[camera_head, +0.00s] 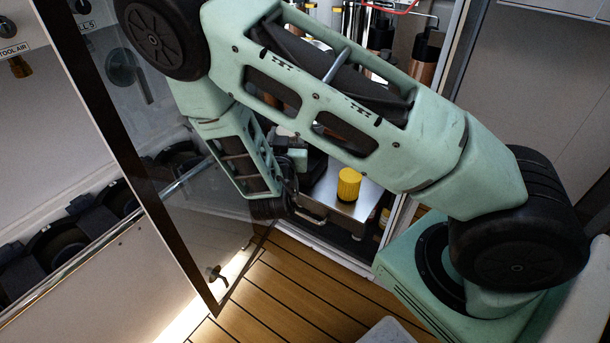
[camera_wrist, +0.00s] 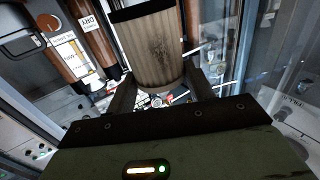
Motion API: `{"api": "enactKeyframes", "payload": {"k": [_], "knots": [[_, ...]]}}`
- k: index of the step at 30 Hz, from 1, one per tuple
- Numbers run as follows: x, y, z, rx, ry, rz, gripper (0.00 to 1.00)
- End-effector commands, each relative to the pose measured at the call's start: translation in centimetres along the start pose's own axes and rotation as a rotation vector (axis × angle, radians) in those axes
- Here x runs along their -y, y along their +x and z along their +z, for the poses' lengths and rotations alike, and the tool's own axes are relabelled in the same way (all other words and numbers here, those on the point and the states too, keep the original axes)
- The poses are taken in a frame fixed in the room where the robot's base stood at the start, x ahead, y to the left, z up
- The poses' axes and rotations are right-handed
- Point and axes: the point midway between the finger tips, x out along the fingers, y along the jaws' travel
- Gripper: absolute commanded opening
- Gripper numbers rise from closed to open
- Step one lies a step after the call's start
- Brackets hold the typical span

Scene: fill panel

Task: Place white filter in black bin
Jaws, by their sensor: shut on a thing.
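In the wrist view my gripper (camera_wrist: 161,92) is shut on a ribbed cylindrical filter (camera_wrist: 152,52). Its two dark fingers stand on either side of the filter's lower end. The filter looks tan-grey in this light, with a dark band at its far end. In the head view my arm bends down into the cabinet, and its links hide the fingers and the held filter. No black bin can be clearly made out. Dark round-topped openings (camera_head: 58,243) show in the low unit at the left, but I cannot tell whether one is the bin.
A yellow ribbed cylinder (camera_head: 349,184) stands on a metal box (camera_head: 340,205) inside the cabinet. A dark-framed glass door (camera_head: 150,190) stands open to the left of my arm. Copper-coloured cylinders (camera_wrist: 92,35) are close to the held filter. The wooden floor (camera_head: 285,290) in front is clear.

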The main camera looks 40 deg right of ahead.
Motion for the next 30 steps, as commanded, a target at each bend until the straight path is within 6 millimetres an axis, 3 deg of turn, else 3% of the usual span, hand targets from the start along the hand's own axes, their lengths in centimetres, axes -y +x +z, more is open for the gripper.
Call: {"api": "enactKeyframes", "payload": {"k": [1, 5, 12, 20, 30], "knots": [[-0.1, 0.8, 1.6, -0.002, 0.012, 0.036, 0.29], [-0.5, 2.3, 1.9, -0.003, 0.012, 0.113, 0.29], [-2.0, 4.7, 1.2, -0.004, 0.008, 0.224, 0.29], [-3.2, 5.7, 0.2, -0.002, -0.001, 0.274, 0.29], [-3.4, 5.7, 5.4, -0.001, -0.005, 0.278, 0.29]]}}
